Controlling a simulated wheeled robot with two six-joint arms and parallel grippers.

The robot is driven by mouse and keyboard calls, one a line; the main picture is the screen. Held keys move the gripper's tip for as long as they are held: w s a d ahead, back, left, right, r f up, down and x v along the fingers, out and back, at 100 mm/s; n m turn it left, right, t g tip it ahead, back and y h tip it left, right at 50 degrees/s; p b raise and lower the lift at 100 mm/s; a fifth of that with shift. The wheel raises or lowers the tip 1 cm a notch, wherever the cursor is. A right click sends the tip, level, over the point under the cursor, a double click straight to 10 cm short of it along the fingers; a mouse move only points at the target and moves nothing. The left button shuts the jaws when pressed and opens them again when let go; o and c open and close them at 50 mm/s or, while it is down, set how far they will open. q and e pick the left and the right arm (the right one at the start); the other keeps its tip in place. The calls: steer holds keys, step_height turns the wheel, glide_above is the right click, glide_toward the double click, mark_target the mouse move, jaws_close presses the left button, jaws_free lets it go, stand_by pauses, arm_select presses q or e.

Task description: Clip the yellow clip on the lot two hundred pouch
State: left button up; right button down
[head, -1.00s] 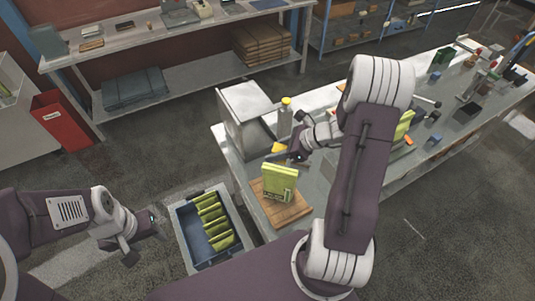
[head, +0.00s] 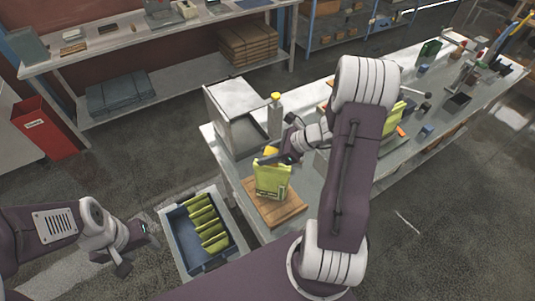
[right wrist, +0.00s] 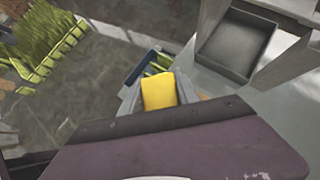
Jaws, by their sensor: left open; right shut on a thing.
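A yellow-green pouch (head: 271,184) stands upright on a wooden board (head: 289,213) at the near end of the bench. It has a dark label whose print is too small to read. My right gripper (head: 274,159) is shut on the yellow clip (head: 270,152), at the pouch's top edge. In the right wrist view the yellow clip (right wrist: 158,91) sits between the fingers. I cannot tell whether the clip touches or straddles the pouch top. My left gripper (head: 137,247) is open and empty, left of the blue bin.
A blue bin (head: 183,250) with several green pouches stands in front of the bench. A grey box-like housing (head: 238,110) and a yellow-capped bottle (head: 275,112) stand behind the board. More items crowd the bench's far end. A red bin (head: 50,128) stands left.

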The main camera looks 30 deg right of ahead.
steer(key=shift+f+b, duration=0.45)
steer(key=shift+f, duration=0.25)
steer(key=shift+s+d+f+b, duration=0.15)
steer(key=shift+f+b, duration=0.45)
steer(key=shift+f, duration=0.05)
steer(key=shift+f, duration=0.1)
steer(key=shift+f+b, duration=0.7)
steer(key=shift+b, duration=0.05)
steer(key=c, duration=0.8)
jaws_free()
